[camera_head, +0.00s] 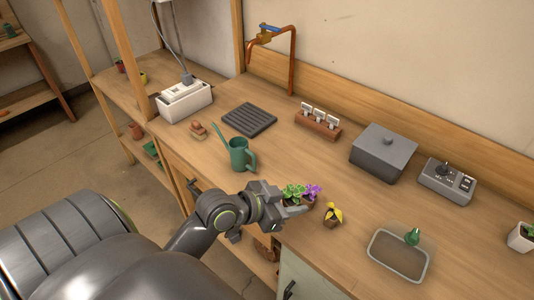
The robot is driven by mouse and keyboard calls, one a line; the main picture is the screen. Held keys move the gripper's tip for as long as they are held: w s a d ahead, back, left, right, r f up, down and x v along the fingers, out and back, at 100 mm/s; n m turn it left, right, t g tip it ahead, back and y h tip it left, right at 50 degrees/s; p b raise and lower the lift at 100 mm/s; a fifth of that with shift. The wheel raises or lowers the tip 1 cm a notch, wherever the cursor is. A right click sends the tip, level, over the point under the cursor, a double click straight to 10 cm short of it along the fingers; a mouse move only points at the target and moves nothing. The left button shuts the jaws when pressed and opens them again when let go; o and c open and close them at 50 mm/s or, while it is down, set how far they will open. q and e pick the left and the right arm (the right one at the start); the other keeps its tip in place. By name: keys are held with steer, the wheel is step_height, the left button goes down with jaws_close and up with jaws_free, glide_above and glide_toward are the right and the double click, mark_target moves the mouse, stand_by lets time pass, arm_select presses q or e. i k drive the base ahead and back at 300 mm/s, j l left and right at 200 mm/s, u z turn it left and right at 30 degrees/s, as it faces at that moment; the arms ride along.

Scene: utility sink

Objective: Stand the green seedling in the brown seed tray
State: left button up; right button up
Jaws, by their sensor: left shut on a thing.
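The green seedling (292,190) is at the fingers of my left gripper (290,208), low over the middle of the bench. The gripper is shut on it and hides most of its lower part. A purple seedling (313,190) is right beside it, and a yellow seedling (333,212) in a small brown root ball stands a little to the right. My right gripper is not in view.
A green watering can (240,156) stands left of the seedlings. Behind are a dark ribbed mat (249,119), a brown label block (318,124), a grey lidded box (383,152) and a control box (447,182). The bench between the yellow seedling and the tray is clear.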

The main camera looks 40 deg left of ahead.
mark_target(155, 105)
steer(key=k+j, duration=0.1)
steer(key=j, duration=2.25)
steer(key=k+j, duration=0.15)
steer(key=j, duration=1.05)
steer(key=i+j, duration=0.5)
